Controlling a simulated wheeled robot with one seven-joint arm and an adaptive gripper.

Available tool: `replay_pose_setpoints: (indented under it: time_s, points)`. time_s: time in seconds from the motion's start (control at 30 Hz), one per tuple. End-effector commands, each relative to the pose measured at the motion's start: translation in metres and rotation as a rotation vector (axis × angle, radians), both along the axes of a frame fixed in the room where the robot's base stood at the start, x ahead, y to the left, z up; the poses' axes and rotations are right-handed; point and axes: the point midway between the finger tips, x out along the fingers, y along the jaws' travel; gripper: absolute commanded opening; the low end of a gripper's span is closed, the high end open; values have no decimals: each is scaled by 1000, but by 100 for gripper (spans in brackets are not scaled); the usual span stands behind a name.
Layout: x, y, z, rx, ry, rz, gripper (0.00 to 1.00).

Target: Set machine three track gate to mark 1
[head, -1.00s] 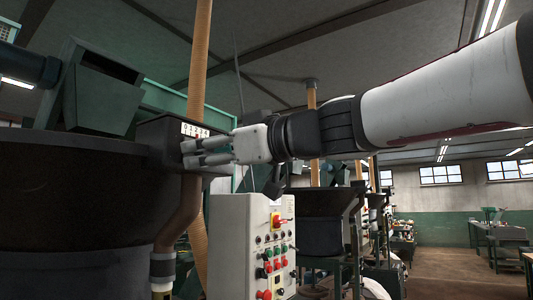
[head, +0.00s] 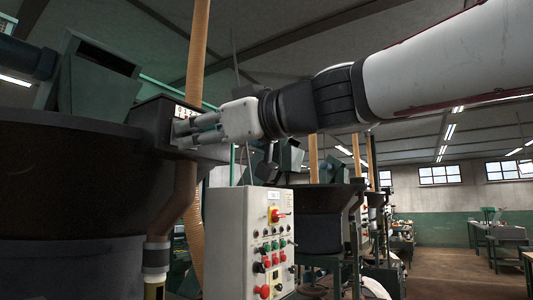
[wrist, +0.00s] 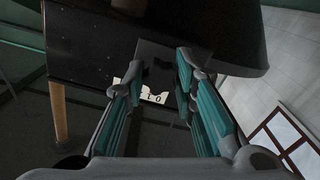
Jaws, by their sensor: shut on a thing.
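The track gate's dark housing (head: 152,112) sits on the rim of the big dark bowl at the left in the head view. A white number scale (head: 182,111) is on it, partly hidden by my gripper; it also shows in the wrist view (wrist: 152,94), where few digits are readable. My gripper (head: 177,133) is at the housing just below the scale. In the wrist view, my gripper's teal-padded fingers (wrist: 188,62) are around a dark gate part (wrist: 160,66) and shut on it. The fingers hide most of that part, and I cannot tell which mark it stands at.
The bowl (head: 70,190) fills the left. A grey control box (head: 228,235) with coloured buttons and a red-yellow switch stands below my gripper. A tan hose (head: 197,60) runs vertically behind it. More machines stand behind; the floor at right is open.

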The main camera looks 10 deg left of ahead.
Motion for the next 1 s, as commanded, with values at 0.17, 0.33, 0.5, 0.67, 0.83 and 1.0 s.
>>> replay_pose_setpoints:
  time_s: [0.17, 0.33, 0.5, 0.67, 0.83, 1.0]
  points:
    - [-1, 0, 0, 0, 1, 1, 0]
    - [-1, 0, 1, 0, 1, 1, 45]
    - [-1, 0, 0, -1, 0, 1, 46]
    - [-1, -1, 0, -1, 0, 0, 46]
    - [-7, -16, 1, 0, -1, -2, 46]
    - [-20, -47, 1, 1, -1, -4, 46]
